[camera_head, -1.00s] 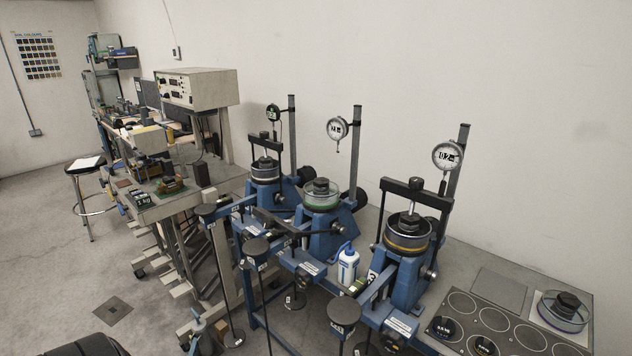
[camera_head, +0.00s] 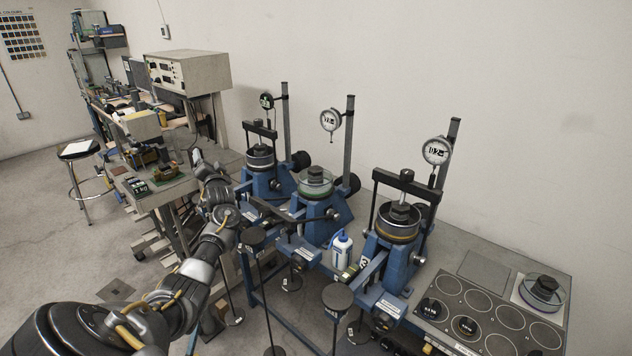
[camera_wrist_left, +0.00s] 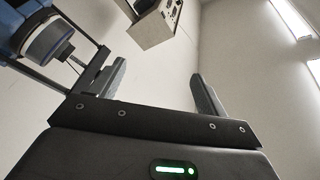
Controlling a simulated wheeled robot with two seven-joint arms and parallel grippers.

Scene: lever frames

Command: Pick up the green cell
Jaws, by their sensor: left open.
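The green cell (camera_head: 315,185) is a clear round dish with a green ring and a dark knob on top. It sits on the middle blue lever frame (camera_head: 322,222), upright and without a yoke over it. My left gripper (camera_head: 197,156) is raised to the left of the frames, well apart from the green cell. In the left wrist view the left gripper (camera_wrist_left: 158,85) is open, with nothing between its fingers. The green cell cannot be made out in that view. My right gripper is not in view.
The left cell (camera_head: 261,158) and yellow-ringed right cell (camera_head: 398,222) sit under dark yokes. Dial gauges, including the middle one (camera_head: 330,120), stand on posts behind. A white bottle (camera_head: 341,248) stands between frames. A cell in a blue frame (camera_wrist_left: 50,42) shows in the wrist view.

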